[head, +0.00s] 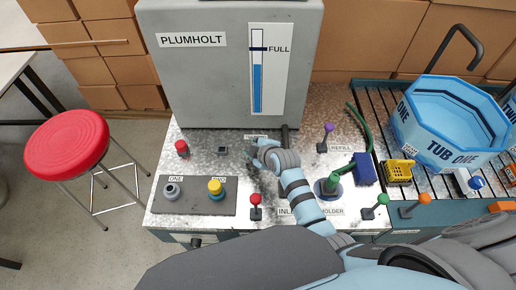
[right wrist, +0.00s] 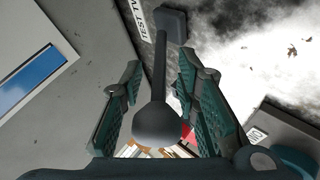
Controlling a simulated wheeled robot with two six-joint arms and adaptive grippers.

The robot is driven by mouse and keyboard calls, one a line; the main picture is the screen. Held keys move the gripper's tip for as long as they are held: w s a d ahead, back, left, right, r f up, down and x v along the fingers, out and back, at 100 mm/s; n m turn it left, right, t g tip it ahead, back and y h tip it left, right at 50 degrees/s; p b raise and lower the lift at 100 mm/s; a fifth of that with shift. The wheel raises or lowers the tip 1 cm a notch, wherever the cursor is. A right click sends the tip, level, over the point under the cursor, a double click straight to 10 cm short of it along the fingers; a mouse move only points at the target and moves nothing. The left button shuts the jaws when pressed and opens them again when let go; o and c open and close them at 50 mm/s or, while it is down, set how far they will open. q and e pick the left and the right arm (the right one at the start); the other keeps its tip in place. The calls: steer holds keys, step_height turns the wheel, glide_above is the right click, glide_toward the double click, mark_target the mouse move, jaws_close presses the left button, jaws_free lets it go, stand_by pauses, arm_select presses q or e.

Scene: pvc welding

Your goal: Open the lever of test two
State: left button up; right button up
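The lever of test two shows in the right wrist view as a dark rod with a round knob (right wrist: 157,124). Its rod runs up to a dark square base (right wrist: 171,24) beside a label that reads "TEST TW", the rest cut off. My right gripper (right wrist: 158,100) is open, with one green-padded finger on each side of the lever and visible gaps to both. In the head view the right gripper (head: 257,152) is over the metal bench just in front of the grey Plumholt machine (head: 230,90), and it hides the lever. My left gripper is not in view.
A red-knobbed lever (head: 255,200) stands in front of my right gripper, and a purple-knobbed lever (head: 326,130) is to its right. A panel with grey and yellow knobs (head: 194,197) lies front left. The blue tub (head: 450,115) stands at the right.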

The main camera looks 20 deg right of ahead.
steer(key=v, duration=1)
steer(key=shift+s+d, duration=0.1)
